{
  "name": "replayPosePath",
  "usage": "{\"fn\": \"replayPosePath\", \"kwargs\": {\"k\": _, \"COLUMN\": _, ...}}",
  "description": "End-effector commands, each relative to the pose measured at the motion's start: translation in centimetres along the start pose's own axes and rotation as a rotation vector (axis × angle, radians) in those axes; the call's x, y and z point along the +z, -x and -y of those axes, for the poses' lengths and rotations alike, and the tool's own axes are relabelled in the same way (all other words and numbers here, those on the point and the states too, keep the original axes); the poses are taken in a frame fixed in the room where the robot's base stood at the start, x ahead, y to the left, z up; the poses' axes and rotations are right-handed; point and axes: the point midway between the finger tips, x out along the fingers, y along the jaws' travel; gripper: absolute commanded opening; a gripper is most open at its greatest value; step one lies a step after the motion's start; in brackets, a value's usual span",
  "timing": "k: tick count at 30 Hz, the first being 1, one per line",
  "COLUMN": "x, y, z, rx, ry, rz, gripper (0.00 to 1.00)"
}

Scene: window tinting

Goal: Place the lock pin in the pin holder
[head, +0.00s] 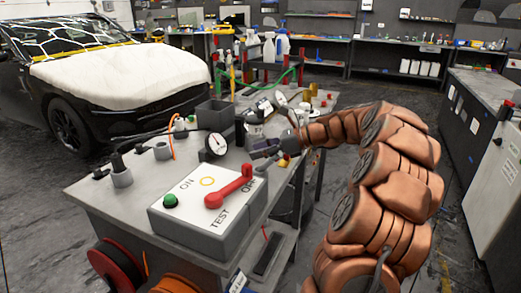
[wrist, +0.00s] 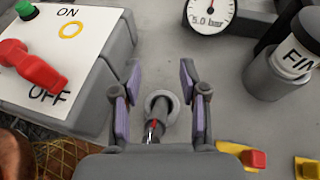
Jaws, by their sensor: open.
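My gripper (wrist: 156,98) is open, with its purple-padded fingers on either side of a round grey holder (wrist: 150,102) on the bench. A dark, slim pin with a small red mark (wrist: 153,124) stands in or over this holder, between the fingers and touching neither visibly. It looks like the lock pin, but its lower part is hidden by my gripper's body, and I cannot tell how deep it sits. In the head view my gripper (head: 266,149) is just behind the switch box, low over the bench, and the holder is mostly hidden.
The switch box (head: 190,229) with a red lever (head: 231,188) and green button (head: 170,201) stands left of my gripper. A pressure gauge (wrist: 211,12) and a grey cup (wrist: 268,76) are beyond it. A yellow piece with a red block (wrist: 252,159) lies at lower right.

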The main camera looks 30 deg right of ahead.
Motion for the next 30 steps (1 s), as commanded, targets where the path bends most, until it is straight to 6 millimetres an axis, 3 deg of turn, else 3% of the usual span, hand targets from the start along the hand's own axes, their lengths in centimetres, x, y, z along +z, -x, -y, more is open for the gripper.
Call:
{"fn": "replayPosePath", "kwargs": {"k": 10, "x": 0.2, "y": 1.2, "z": 0.1, "rx": -0.004, "ry": 0.003, "rz": 0.002, "gripper": 0.43}}
{"fn": "replayPosePath", "kwargs": {"k": 24, "x": 0.2, "y": 9.6, "z": 0.1, "rx": -0.003, "ry": 0.002, "rz": 0.004, "gripper": 0.43}}
{"fn": "replayPosePath", "kwargs": {"k": 30, "x": 0.2, "y": 11.6, "z": 0.1, "rx": -0.004, "ry": 0.002, "rz": 0.002, "gripper": 0.43}}
